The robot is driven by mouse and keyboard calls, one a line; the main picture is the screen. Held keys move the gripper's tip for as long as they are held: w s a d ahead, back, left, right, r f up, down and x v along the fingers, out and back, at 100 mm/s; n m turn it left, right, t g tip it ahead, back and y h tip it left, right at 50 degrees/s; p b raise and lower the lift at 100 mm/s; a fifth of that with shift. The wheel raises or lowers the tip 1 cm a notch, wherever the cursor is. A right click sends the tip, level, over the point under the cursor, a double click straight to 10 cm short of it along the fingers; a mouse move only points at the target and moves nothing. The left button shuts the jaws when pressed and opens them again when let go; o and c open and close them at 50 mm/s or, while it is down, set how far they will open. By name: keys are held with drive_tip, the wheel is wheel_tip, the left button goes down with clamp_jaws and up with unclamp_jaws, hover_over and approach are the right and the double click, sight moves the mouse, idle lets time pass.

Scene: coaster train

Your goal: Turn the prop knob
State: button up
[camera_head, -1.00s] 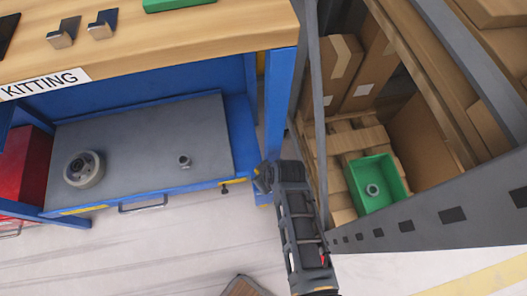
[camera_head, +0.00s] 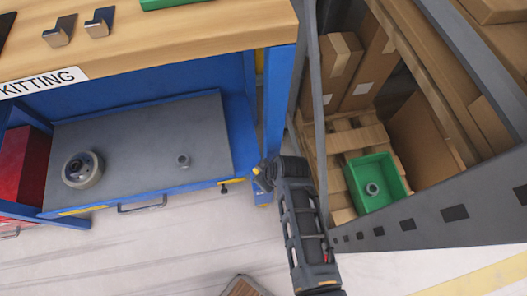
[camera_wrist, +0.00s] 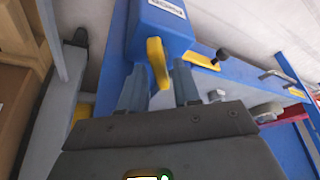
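A small black knob (camera_head: 224,188) sticks out from the front right corner of the blue workbench's lower shelf. In the wrist view a black knob (camera_wrist: 222,54) stands beside a yellow strip on a blue rail. My gripper (camera_head: 262,180) is by the bench's right leg, right of that knob. In the wrist view my gripper (camera_wrist: 160,80) has its two grey-blue fingers apart, with nothing visibly clamped. A yellow lever-like piece (camera_wrist: 157,62) on a blue labelled block shows at the gap between the fingertips; I cannot tell whether they touch it. The task's name for either piece is not readable.
A red box (camera_head: 22,165) stands at left. A grey rack with cartons and a green bin (camera_head: 376,182) is close at right.

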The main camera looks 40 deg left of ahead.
drive_tip(key=shift+o, duration=0.6)
drive_tip(key=p+v, duration=0.3)
drive_tip(key=v, duration=0.4)
drive_tip(key=shift+d+r, duration=0.1)
drive_tip(key=shift+r, duration=0.3)
drive_tip(key=shift+s+d, duration=0.1)
drive_tip(key=shift+d, duration=0.05)
